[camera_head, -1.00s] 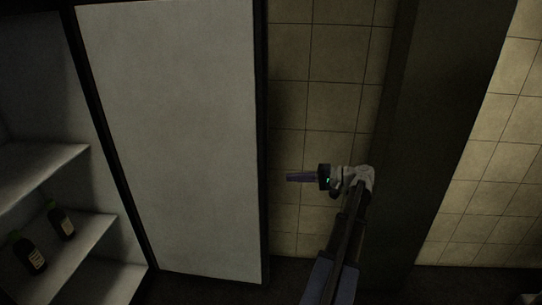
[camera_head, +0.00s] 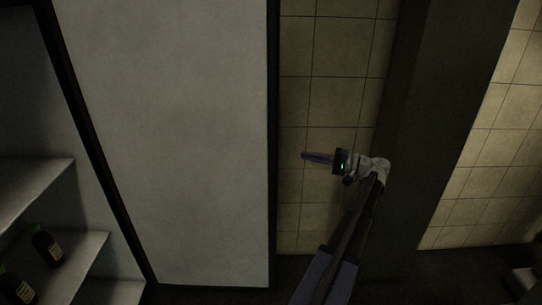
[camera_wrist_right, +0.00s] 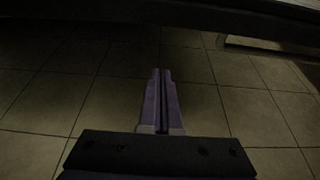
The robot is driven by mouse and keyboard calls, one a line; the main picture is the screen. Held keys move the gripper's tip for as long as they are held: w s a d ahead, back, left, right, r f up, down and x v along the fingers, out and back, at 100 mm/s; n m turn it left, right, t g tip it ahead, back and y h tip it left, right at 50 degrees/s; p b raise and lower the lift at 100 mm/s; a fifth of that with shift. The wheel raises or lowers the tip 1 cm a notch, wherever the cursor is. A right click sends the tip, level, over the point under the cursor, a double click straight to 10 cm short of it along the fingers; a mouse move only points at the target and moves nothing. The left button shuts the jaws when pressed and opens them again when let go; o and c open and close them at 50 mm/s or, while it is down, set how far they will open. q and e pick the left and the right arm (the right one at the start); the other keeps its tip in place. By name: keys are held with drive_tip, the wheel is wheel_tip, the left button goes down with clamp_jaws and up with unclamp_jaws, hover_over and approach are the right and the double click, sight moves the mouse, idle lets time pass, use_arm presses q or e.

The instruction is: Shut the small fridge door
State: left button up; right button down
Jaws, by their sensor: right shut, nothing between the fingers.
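The fridge door (camera_head: 175,140) stands open as a tall pale panel with dark edging, left of centre in the head view. The open fridge interior (camera_head: 25,110) with pale shelves (camera_head: 80,265) shows on its left. My right gripper (camera_head: 306,155) is to the right of the door's dark outer edge, pointing left toward it, with a visible gap in the picture. Its purple fingers are together and empty; they also show in the right wrist view (camera_wrist_right: 160,100) above the tiled floor. The left gripper is not in view.
Dark bottles (camera_head: 46,246) stand on the fridge shelves. A tiled wall (camera_head: 330,60) lies behind my right gripper, and a dark pillar (camera_head: 440,110) stands to its right. The wrist view shows bare floor tiles (camera_wrist_right: 60,100) and a dark horizontal edge (camera_wrist_right: 170,15) at the top.

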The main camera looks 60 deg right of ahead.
drive_tip(key=w+a, duration=0.5)
drive_tip(key=w, duration=0.3)
drive_tip(key=shift+a, duration=0.15)
idle(0.5)
